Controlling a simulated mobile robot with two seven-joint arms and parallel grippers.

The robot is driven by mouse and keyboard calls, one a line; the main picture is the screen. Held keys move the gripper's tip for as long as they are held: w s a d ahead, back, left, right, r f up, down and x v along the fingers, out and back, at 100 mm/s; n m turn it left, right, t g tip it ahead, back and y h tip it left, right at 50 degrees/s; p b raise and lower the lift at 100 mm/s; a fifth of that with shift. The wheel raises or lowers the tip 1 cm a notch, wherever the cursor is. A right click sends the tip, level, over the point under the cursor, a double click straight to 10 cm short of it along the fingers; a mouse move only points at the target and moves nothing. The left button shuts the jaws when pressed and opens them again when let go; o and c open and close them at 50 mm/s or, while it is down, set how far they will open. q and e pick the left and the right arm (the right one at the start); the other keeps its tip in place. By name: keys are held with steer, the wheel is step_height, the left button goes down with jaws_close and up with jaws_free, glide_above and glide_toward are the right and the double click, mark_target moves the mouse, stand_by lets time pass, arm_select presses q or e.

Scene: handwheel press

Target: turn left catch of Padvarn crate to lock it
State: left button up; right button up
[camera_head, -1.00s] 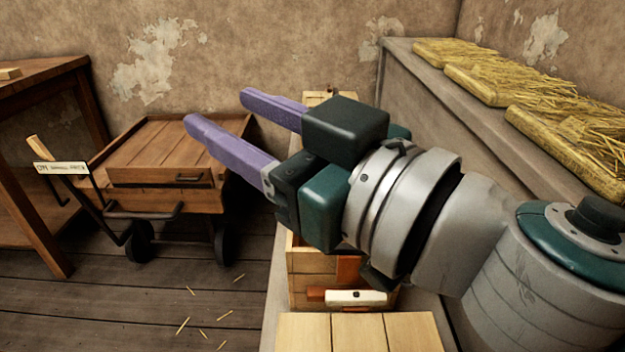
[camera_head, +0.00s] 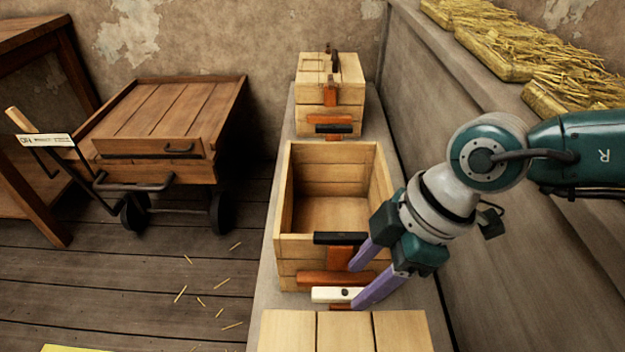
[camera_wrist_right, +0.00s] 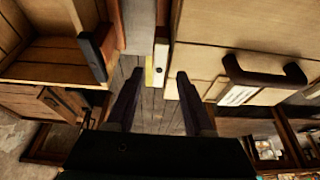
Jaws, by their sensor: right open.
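My right gripper (camera_head: 358,279) has purple fingers, open and empty, at the front of an open wooden crate (camera_head: 283,220). A white catch bar (camera_head: 330,294) with a dark pivot lies crosswise there, close to the fingertips; one finger overlaps its right end in the head view. In the right wrist view the white catch (camera_wrist_right: 161,52) shows ahead, between the open fingers (camera_wrist_right: 159,76); I cannot tell if they touch it. An orange bar (camera_head: 325,278) and a black handle (camera_head: 340,238) sit above it. No readable name shows which crate is Padvarn. My left gripper is not in view.
A closed wooden crate (camera_head: 330,85) stands behind on the same ledge. A light wooden lid (camera_head: 345,332) is in front. A wooden cart (camera_head: 165,120) stands left, and straw bales (camera_head: 500,50) lie on the right shelf. The floor between cart and ledge holds only loose straw.

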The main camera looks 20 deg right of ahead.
mark_target(344, 295)
steer(key=shift+b+x, duration=0.5)
steer(key=shift+x, duration=1)
steer(key=shift+r, duration=0.1)
jaws_close()
